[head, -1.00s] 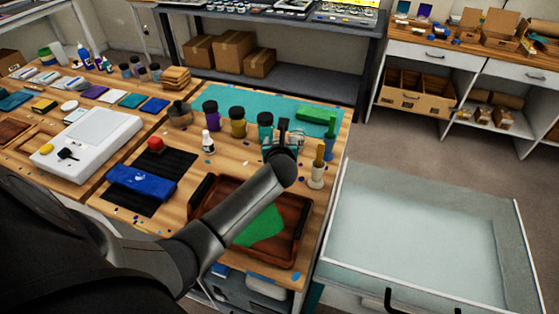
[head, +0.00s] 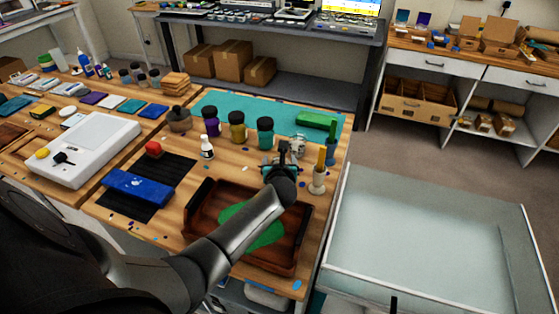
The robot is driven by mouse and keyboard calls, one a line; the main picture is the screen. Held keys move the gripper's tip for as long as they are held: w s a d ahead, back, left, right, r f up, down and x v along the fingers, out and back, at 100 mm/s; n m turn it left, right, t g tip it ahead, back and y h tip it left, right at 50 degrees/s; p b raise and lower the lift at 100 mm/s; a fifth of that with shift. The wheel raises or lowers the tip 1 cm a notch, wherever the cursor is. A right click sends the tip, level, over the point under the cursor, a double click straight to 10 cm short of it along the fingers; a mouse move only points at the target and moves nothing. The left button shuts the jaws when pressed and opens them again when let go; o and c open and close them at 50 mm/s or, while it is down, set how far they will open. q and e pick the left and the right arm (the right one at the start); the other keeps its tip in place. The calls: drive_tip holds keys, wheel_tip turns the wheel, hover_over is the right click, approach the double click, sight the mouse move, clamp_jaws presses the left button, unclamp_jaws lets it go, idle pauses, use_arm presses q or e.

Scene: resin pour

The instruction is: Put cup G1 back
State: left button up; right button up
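My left gripper (head: 281,164) is above the workbench, just behind the far edge of the brown tray (head: 198,205). My own wrist hides most of its fingers, so I cannot tell whether it is open or shut. A teal patch shows beside the fingers, and I cannot tell what it is. A small clear-grey cup (head: 298,143) stands upright just beyond the gripper, near the front edge of the teal mat (head: 290,108). It looks apart from the gripper. No label is readable, so I cannot confirm it is cup G1. My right gripper is out of view.
Purple (head: 211,121), yellow (head: 237,127) and teal (head: 265,132) jars stand left of the cup. A blue cup with a stick (head: 330,150) and a white holder (head: 318,180) stand to the right. A green block (head: 316,119) lies behind. Green material (head: 262,235) lies in the tray.

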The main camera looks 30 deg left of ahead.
use_arm(q)
drive_tip(key=shift+o, duration=1)
drive_tip(key=shift+r, duration=0.1)
drive_tip(key=shift+s+r, duration=0.1)
drive_tip(key=shift+r, duration=0.1)
drive_tip(key=p+v, duration=0.4)
drive_tip(key=v, duration=0.6)
drive_tip(key=shift+s+d, duration=0.1)
drive_tip(key=shift+s, duration=0.05)
drive_tip(key=shift+s+d+r, duration=0.3)
drive_tip(key=shift+s+d, duration=0.05)
drive_tip(key=shift+s, duration=0.2)
